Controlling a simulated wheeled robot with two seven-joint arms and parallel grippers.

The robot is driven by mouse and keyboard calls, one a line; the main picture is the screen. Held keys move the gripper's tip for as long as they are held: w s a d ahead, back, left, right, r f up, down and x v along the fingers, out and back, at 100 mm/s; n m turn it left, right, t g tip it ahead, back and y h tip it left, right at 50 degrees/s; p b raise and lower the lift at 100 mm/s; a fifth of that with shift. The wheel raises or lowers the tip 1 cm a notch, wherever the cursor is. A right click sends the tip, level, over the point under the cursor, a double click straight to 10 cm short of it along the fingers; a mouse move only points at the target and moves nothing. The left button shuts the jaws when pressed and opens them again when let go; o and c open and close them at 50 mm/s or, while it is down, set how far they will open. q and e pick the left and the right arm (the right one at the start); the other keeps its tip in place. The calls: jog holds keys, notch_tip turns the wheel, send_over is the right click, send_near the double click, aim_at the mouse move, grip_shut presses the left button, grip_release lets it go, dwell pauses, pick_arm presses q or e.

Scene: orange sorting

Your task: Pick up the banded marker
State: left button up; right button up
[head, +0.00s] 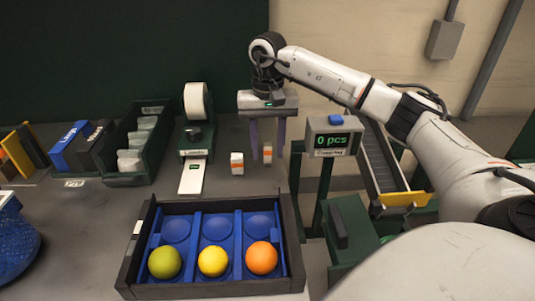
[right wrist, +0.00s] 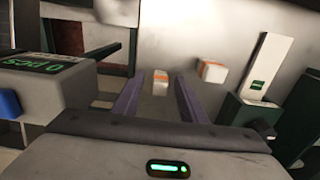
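Two small white blocks with orange bands stand on the table; both fit the banded marker and I cannot tell them apart by look. The right banded marker (head: 267,153) sits between the fingertips of my right gripper (head: 267,140), which is open. In the right wrist view this marker (right wrist: 160,84) shows between the two purple-grey fingers (right wrist: 158,88), with a gap on either side. The other banded block (head: 237,163) stands just left of the gripper in the head view; it also shows in the right wrist view (right wrist: 212,71). My left gripper is out of view.
A counter box (head: 331,138) reading "0 pcs" stands close to the right of the gripper. A label roll dispenser (head: 196,130) is to the left. A dark tray (head: 296,232) with three round fruits lies in front. A conveyor (head: 380,160) is at right.

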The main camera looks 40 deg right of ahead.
grip_shut()
